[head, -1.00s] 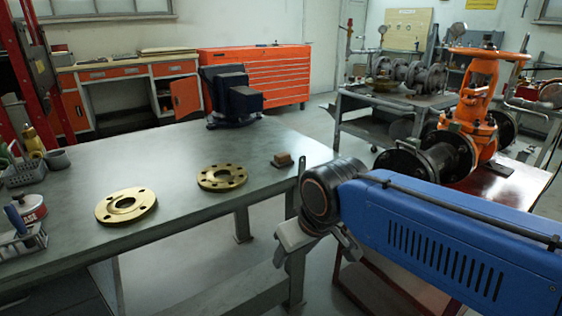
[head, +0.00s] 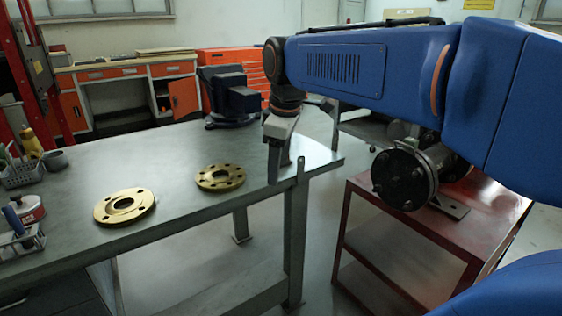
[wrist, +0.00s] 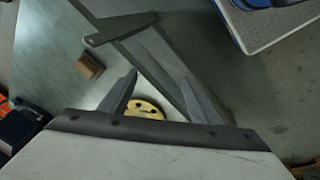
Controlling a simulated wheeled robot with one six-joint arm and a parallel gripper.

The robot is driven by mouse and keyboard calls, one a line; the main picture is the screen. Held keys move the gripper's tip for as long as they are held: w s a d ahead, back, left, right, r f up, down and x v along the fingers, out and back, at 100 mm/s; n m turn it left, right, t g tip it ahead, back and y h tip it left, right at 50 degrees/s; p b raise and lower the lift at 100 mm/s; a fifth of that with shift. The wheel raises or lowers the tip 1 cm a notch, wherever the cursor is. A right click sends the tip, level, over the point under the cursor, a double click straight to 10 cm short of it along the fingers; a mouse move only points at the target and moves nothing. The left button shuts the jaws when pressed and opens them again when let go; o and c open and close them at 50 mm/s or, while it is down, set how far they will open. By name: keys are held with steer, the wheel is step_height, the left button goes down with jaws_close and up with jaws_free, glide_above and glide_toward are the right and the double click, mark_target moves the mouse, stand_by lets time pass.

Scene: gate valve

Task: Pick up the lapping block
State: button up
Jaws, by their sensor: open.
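The lapping block, a small brown block, lies on the grey bench top and shows in the wrist view (wrist: 90,66), left of my gripper's left finger. In the head view my gripper hides it. My gripper (head: 275,165) points down over the bench's right end in the head view. In the wrist view my gripper (wrist: 160,78) has its two fingers spread with nothing between them. The block is apart from both fingers.
Two brass flanges, a near one (head: 124,207) and a far one (head: 220,177), lie on the bench (head: 165,165). A dark blue vise (head: 230,98) stands at the back edge. A red cart (head: 430,225) stands at the right, with floor between.

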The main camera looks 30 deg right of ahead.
steer(key=w+d+r+n+g, duration=0.1)
steer(key=w+d+r+n, duration=0.45)
steer(key=w, duration=0.25)
steer(key=w+d+r+n+g, duration=0.2)
steer(key=w+d+r+n, duration=0.3)
steer(key=w, duration=0.4)
steer(key=f, duration=1.8)
steer(key=shift+s+d+f, duration=0.1)
steer(key=shift+s+d, duration=0.1)
steer(key=shift+d, duration=0.1)
jaws_close()
steer(key=shift+r, duration=5.05)
